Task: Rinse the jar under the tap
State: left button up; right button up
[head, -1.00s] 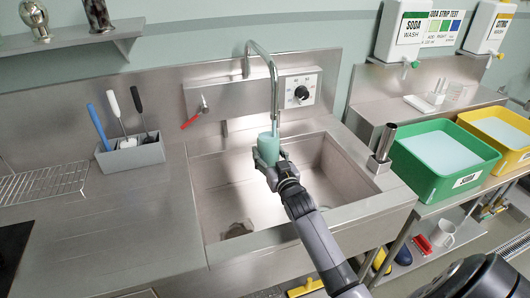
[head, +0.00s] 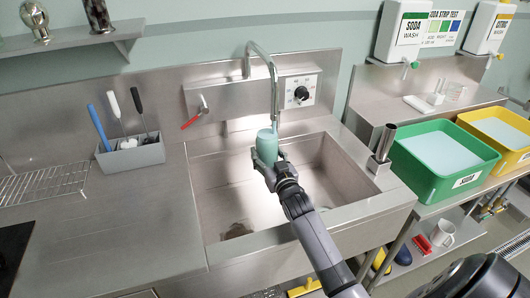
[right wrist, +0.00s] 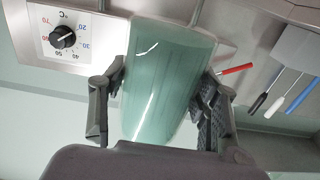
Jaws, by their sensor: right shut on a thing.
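A teal jar (head: 267,146) is in my right gripper (head: 266,164), over the sink basin (head: 335,172) and close below the end of the tap (head: 274,92). The right wrist view shows the jar (right wrist: 165,75) large between the two dark fingers of the gripper (right wrist: 158,100), one on each side. The red lever (head: 191,121) and the dial (head: 301,94) are on the steel panel behind the sink. I cannot tell whether water runs or what the jar holds. My left gripper is out of view.
A grey holder (head: 131,153) with brushes stands left of the sink, by a wire rack (head: 42,184). A steel tube (head: 385,143) stands at the sink's right edge. Green (head: 436,184) and yellow (head: 515,135) tubs stand further right. The counter (head: 120,220) left of the sink is mostly bare.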

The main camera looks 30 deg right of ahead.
jog(key=shift+s+d+r, duration=0.15)
jog(key=shift+s+r, duration=0.1)
jog(key=s+a+p, duration=0.3)
jog(key=s+a, duration=0.1)
jog(key=a, duration=0.2)
jog(key=shift+s+a+f, duration=0.15)
jog(key=shift+s+a, duration=0.05)
jog(key=shift+s, duration=0.1)
dwell(0.8)
